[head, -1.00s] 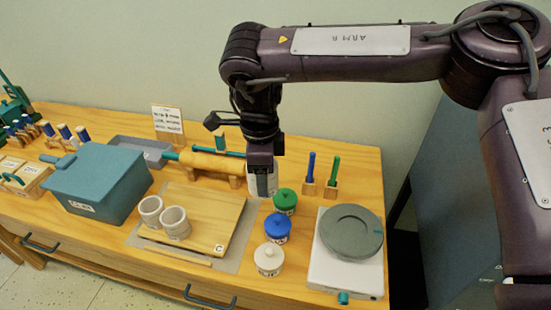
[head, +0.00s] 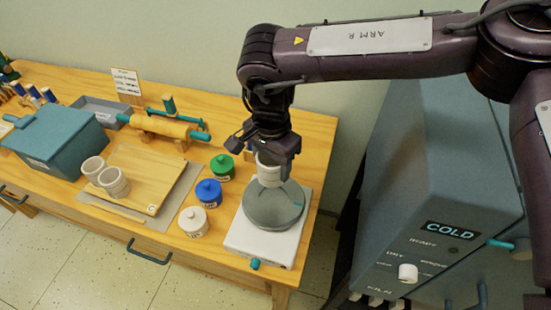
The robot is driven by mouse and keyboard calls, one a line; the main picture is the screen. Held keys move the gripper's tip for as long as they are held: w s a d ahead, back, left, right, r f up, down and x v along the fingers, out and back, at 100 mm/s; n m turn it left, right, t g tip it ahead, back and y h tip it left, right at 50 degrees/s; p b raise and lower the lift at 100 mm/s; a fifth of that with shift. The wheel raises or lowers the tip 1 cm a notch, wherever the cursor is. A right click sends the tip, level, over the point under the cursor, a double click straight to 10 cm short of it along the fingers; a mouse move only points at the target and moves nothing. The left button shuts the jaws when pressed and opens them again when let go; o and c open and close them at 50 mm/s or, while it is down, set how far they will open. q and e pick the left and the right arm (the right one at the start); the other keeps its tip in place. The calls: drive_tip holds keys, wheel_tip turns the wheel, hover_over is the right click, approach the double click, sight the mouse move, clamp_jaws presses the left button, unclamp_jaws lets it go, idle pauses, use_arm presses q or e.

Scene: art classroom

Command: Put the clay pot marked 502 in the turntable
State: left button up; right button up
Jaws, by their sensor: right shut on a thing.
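My right gripper (head: 278,150) is shut on a whitish clay pot (head: 268,174). The pot is upright over the back part of the grey turntable disc (head: 272,212). I cannot tell whether its base touches the disc. No marking on it can be read. The turntable's white base (head: 250,243) stands at the table's right end. My left gripper is not in view.
Green (head: 222,166), blue (head: 208,192) and white (head: 194,221) lidded jars stand just left of the turntable. A rolling pin on a stand (head: 160,126) and a blue-grey box (head: 60,140) are further left. A grey kiln-like cabinet marked COLD (head: 440,200) stands at the right.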

drive_tip(key=shift+f+b, duration=0.3)
drive_tip(key=shift+f, duration=0.3)
drive_tip(key=f+b, duration=0.2)
drive_tip(key=shift+d+f, duration=0.25)
drive_tip(key=shift+f, duration=0.05)
drive_tip(key=shift+a+f+b, duration=0.1)
drive_tip(key=shift+f+b, duration=0.45)
drive_tip(key=shift+f, duration=0.25)
drive_tip(key=shift+f+b, duration=1.25)
drive_tip(key=shift+f, duration=0.8)
drive_tip(key=o, duration=1.1)
